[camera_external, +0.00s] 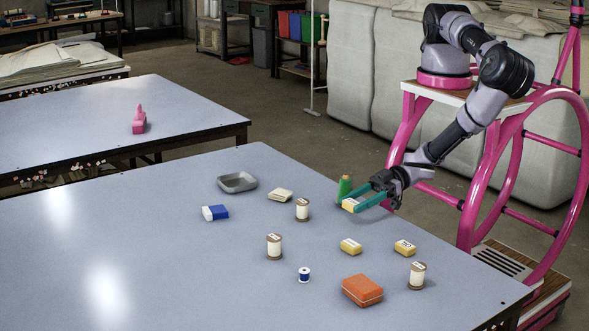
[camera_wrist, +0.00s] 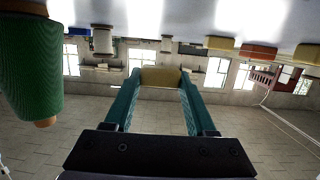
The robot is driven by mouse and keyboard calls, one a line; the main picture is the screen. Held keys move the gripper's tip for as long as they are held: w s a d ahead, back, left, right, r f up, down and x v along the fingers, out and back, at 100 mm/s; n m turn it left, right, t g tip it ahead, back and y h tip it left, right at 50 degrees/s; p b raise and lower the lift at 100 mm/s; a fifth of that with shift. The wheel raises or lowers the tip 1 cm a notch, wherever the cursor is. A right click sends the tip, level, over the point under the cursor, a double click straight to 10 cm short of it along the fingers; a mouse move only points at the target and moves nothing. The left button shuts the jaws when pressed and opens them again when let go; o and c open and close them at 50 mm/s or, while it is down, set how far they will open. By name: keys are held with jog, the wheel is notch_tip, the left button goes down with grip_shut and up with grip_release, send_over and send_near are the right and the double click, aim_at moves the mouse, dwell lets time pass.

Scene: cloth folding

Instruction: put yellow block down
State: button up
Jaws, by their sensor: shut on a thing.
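A yellow block (camera_external: 350,204) is between the teal fingers of my gripper (camera_external: 364,200), close to the right edge of the blue-grey table (camera_external: 130,250). In the wrist view, the gripper (camera_wrist: 158,88) is shut on the block (camera_wrist: 162,77), which sits at the fingertips. I cannot tell whether the block touches the table. Two more yellow blocks lie on the table nearer the camera: one in the middle (camera_external: 350,246) and one to its right (camera_external: 404,248).
A green thread cone (camera_external: 344,186) stands right beside the gripper; it looms in the wrist view (camera_wrist: 30,70). Cream spools (camera_external: 302,209), a blue spool (camera_external: 304,275), an orange box (camera_external: 362,290), a blue-white block (camera_external: 215,212) and a grey tray (camera_external: 237,182) stand around. The table's left part is clear.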

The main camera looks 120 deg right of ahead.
aim_at(355, 224)
jog(key=shift+f, duration=2.2)
jog(key=shift+f, duration=0.1)
jog(key=o, duration=1.3)
jog(key=shift+o, duration=0.2)
jog(key=s, duration=0.3)
jog(key=s+r, duration=0.1)
jog(key=s, duration=0.3)
jog(key=s+r, duration=0.1)
jog(key=s, duration=0.2)
jog(key=shift+s, duration=0.35)
